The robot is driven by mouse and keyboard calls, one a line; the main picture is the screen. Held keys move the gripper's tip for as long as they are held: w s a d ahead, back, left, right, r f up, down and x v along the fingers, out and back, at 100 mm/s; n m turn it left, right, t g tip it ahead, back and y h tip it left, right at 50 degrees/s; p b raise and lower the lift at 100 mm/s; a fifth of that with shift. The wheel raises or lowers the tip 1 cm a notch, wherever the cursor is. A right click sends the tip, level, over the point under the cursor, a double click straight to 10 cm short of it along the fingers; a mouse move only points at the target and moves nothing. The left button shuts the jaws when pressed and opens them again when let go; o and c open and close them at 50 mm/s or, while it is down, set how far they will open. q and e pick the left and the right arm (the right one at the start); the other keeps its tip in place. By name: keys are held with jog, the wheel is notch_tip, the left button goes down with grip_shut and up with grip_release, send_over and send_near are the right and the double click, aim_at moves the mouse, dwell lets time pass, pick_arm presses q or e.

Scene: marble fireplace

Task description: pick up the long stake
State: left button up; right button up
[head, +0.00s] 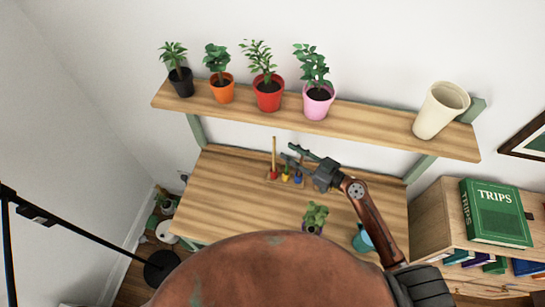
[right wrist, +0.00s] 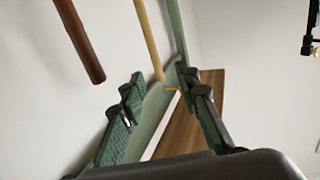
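A long tan stake (head: 274,154) stands upright in a small red base on the wooden desk, beside a yellow and a blue piece. My right gripper (head: 289,152) reaches in from the right, just right of the stake. In the right wrist view my right gripper (right wrist: 160,90) is open, its two green-grey fingers apart with nothing clamped between them. A tan rod (right wrist: 148,38), which looks like the long stake, shows just beyond the fingers. A dark brown rod (right wrist: 80,42) is farther left; I cannot tell what it is. My left gripper is not in view.
Several potted plants and a cream vase (head: 440,110) stand on the shelf (head: 370,122) above the desk (head: 225,190). A small plant (head: 316,215) and a teal watering can (head: 362,240) are nearer on the desk.

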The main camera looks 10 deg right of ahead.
aim_at(274, 143)
jog(key=p+x, duration=0.1)
jog(key=x, duration=0.1)
jog(key=p+x, duration=0.1)
jog(key=x, duration=0.2)
jog(key=p+x, duration=0.1)
jog(key=x, duration=0.2)
jog(key=shift+w+d+f+p, duration=0.15)
jog(key=shift+d+f+p, duration=0.1)
jog(key=shift+f+p, duration=0.1)
grip_shut()
